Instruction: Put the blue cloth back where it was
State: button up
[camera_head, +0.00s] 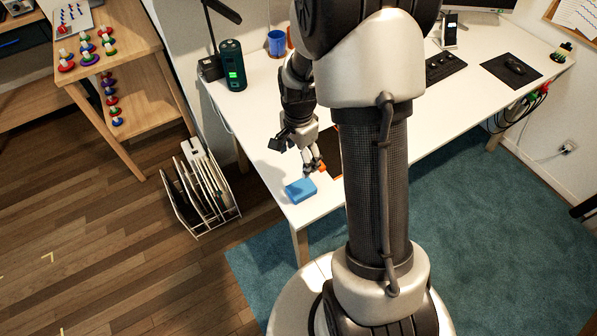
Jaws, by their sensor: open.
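The blue cloth (300,191) is a folded, block-like piece lying on the white desk near its front left corner. My gripper (313,170) is open, just above and slightly to the right of the cloth. I cannot tell whether the fingers touch it. A small orange thing (322,167) shows right beside the fingertips; my arm hides part of the area behind it.
The white desk (262,150) has bare room left of my arm. A dark green cylinder (232,66) and a blue cup (276,43) stand toward the back. A keyboard (445,66) and mouse (514,66) lie right. A file rack (200,188) stands on the floor.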

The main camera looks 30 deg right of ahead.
jog(key=s+a+r+n+t, duration=0.1)
jog(key=s+a+r+n, duration=0.25)
jog(key=r, duration=0.35)
jog(key=s+a+r+n+t, duration=0.1)
jog(key=s+a+r+n, duration=0.25)
jog(key=r, duration=0.35)
jog(key=s+a+r+n+t, duration=0.1)
jog(key=s+a+r+n, duration=0.1)
jog(key=s+r+n, duration=0.4)
jog(key=s+a+r+n+t, duration=0.1)
jog(key=s+a+r+n, duration=0.1)
jog(key=s, duration=0.4)
jog(key=shift+s+a+r+n, duration=0.2)
jog(key=shift+s+r+n, duration=0.15)
jog(key=shift+r+n, duration=0.25)
